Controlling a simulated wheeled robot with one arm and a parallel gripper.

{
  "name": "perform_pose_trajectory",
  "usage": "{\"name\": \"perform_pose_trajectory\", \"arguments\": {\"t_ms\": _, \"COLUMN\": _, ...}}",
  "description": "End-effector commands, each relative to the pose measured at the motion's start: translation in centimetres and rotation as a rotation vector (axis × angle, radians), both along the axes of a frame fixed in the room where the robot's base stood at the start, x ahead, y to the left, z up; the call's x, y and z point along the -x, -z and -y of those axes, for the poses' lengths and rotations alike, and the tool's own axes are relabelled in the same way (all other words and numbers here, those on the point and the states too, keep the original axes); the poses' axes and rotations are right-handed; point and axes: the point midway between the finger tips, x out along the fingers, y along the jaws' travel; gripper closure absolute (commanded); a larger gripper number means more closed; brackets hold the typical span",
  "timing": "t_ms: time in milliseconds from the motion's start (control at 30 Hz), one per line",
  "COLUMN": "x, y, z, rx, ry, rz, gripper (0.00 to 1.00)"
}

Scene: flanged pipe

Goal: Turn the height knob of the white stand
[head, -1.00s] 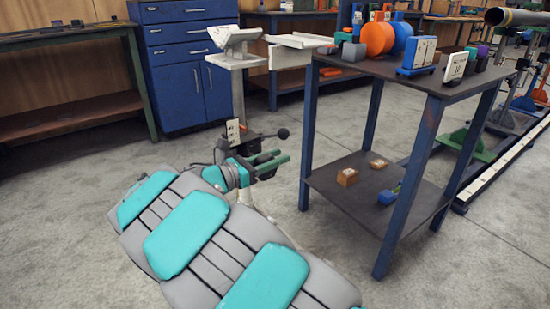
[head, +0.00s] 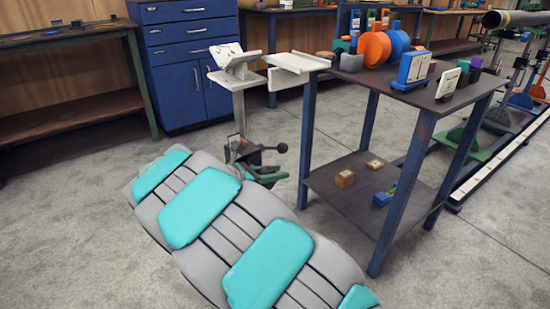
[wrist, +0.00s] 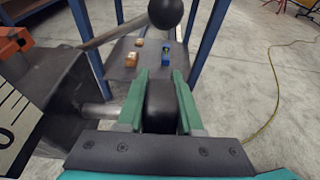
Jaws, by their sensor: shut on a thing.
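The white stand (head: 241,108) is upright left of the blue table, with a V-shaped white head (head: 237,68). A black clamp block with a lever ending in a black ball (head: 281,147) sits low on its post. The ball also shows at the top of the wrist view (wrist: 165,12). In the wrist view, my gripper (wrist: 160,88) has its green fingers on both sides of the dark height knob (wrist: 160,108), shut on it. A metal shaft (wrist: 98,115) runs from the block at the left towards the knob. In the head view, my arm partly hides the gripper (head: 265,175).
The blue table (head: 425,125) stands close at right, with discs and blocks on top and small blocks (head: 345,178) on its shelf. A white plate (head: 298,62) reaches past its left edge. A blue cabinet (head: 185,60) is behind. Floor at left is clear.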

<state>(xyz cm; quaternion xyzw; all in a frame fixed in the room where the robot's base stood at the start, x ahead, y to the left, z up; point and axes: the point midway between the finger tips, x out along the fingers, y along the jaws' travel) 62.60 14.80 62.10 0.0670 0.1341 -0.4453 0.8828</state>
Motion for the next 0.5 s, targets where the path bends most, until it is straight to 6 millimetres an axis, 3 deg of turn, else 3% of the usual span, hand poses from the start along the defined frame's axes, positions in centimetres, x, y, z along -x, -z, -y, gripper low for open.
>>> {"name": "perform_pose_trajectory", "arguments": {"t_ms": 33, "x": 0.0, "y": -0.6, "z": 0.1, "rx": -0.023, "ry": 0.003, "rz": -0.019, "gripper": 1.00}}
{"name": "perform_pose_trajectory", "arguments": {"t_ms": 500, "x": 0.0, "y": 0.5, "z": 0.1, "rx": -0.090, "ry": 0.002, "rz": -0.066, "gripper": 1.00}}
